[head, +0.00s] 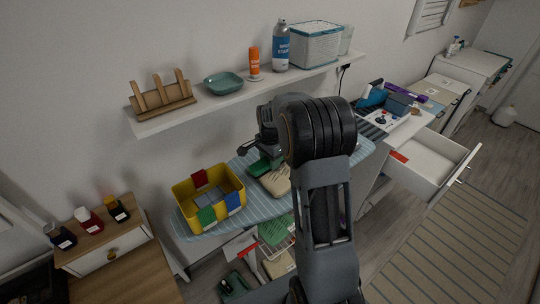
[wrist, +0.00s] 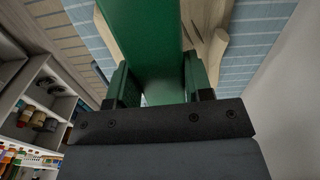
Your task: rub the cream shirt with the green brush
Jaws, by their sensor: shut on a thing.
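My gripper (head: 264,152) is shut on the green brush (head: 260,166) above the striped ironing board. The brush fills the space between the fingers in the wrist view (wrist: 152,45). The cream shirt (head: 277,182) lies folded on the board, just beside and below the brush. In the wrist view the shirt (wrist: 208,30) shows behind the brush, which hides part of it. My arm covers the shirt's right side in the head view. I cannot tell whether the brush touches the shirt.
A yellow bin (head: 183,196) with coloured tags stands on the left of the ironing board (head: 190,228). A wall shelf (head: 215,100) with a dish and bottles hangs above. An open white drawer (head: 430,160) juts out at right. Folded green cloth (head: 275,230) sits below.

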